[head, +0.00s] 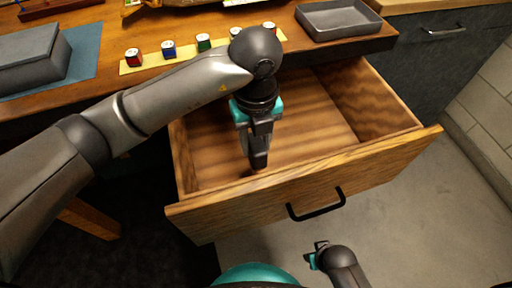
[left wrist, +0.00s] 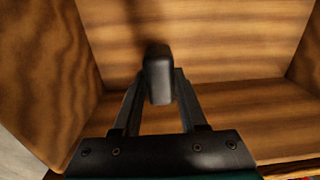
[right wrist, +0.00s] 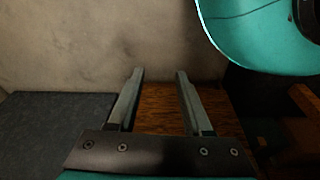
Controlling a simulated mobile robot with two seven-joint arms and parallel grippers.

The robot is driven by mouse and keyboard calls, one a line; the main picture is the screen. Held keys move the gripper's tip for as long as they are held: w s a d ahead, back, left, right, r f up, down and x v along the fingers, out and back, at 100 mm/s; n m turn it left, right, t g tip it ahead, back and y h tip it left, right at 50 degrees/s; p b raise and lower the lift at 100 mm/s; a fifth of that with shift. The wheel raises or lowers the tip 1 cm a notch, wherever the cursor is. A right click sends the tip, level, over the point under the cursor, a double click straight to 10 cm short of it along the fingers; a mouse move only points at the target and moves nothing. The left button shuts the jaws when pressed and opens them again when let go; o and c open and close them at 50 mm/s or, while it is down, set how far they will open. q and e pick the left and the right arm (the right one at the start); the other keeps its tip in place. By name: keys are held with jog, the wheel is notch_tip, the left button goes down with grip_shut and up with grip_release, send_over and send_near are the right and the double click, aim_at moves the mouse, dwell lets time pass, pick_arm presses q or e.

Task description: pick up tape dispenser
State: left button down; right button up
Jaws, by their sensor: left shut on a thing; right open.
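My left gripper (head: 256,150) reaches down into the open wooden drawer (head: 310,195), near its front wall. In the left wrist view the left gripper (left wrist: 158,92) is shut on a dark, rounded block (left wrist: 158,72), which I take to be the tape dispenser. Only its narrow end shows, between the fingertips. Whether it touches the drawer floor I cannot tell. In the head view the fingers and the dark block are hard to tell apart. My right gripper (head: 316,256) is low in front of the drawer; its fingers (right wrist: 155,90) are open and empty in the right wrist view.
The drawer's side and front walls stand close around my left gripper. On the table above are several small cans on a yellow strip (head: 150,64), a grey tray (head: 338,20) and a grey box (head: 32,62) on a blue mat. Floor is clear at the right (head: 420,220).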

aim_at(256, 142)
pick_arm(q)
notch_tip(256, 142, up, 10)
jog(key=p, duration=0.2)
jog(key=shift+f+p, duration=0.2)
jog(key=shift+p, duration=0.2)
jog(key=shift+r+p, duration=0.4)
jog(key=shift+r, duration=0.65)
pick_arm(e)
jog(key=s+d+f, duration=0.4)
jog(key=s, duration=0.1)
jog(key=shift+s+d+f, duration=0.3)
jog(key=shift+s, duration=0.1)
pick_arm(q)
jog(key=c, duration=1)
grip_release()
grip_shut()
